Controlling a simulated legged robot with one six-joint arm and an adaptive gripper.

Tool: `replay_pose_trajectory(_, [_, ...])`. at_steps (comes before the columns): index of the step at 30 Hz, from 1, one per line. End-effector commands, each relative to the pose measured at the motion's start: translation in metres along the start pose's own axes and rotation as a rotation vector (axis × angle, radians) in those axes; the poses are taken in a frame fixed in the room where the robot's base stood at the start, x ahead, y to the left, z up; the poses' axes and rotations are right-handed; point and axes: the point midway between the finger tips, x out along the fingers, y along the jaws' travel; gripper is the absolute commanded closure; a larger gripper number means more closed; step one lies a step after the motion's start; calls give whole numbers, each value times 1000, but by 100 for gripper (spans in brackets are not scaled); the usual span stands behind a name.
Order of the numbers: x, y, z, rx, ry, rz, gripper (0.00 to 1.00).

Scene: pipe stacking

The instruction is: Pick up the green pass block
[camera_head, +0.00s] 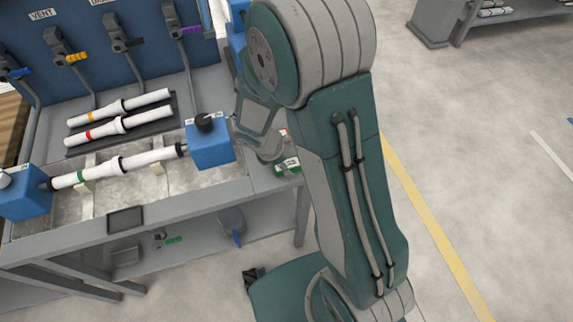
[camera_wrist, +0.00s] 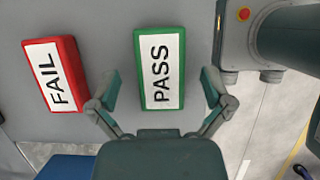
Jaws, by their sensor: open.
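The green pass block (camera_wrist: 160,68) lies on the grey bench top, with a white label reading PASS, in the middle of the wrist view. My gripper (camera_wrist: 162,90) is open, with one finger on each side of the block's lower part. Both fingers look apart from the block, and the height between gripper and block is hard to judge. In the head view a small part of the green block (camera_head: 288,167) shows at the bench's right end beside my arm. My gripper (camera_head: 270,155) is partly hidden there by my arm.
A red FAIL block (camera_wrist: 54,75) lies left of the green block. A blue clamp (camera_head: 210,143) holds a white pipe (camera_head: 130,162) on the bench. Two more white pipes (camera_head: 118,107) lie on a dark rack behind. Valve levers line the back panel (camera_head: 100,25).

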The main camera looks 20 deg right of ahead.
Motion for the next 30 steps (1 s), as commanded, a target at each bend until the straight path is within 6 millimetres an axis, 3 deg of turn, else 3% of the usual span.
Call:
replay_pose_trajectory(4, [0, 0, 0, 0, 0, 1, 0])
replay_pose_trajectory(5, [0, 0, 0, 0, 0, 1, 4])
replay_pose_trajectory(9, [0, 0, 0, 0, 0, 0, 67])
replay_pose_trajectory(10, [0, 0, 0, 0, 0, 0, 80])
replay_pose_trajectory(11, [0, 0, 0, 0, 0, 0, 87])
replay_pose_trajectory(23, [-1, 0, 0, 0, 0, 0, 88])
replay_pose_trajectory(30, [-12, -2, 4, 3, 0, 1, 88])
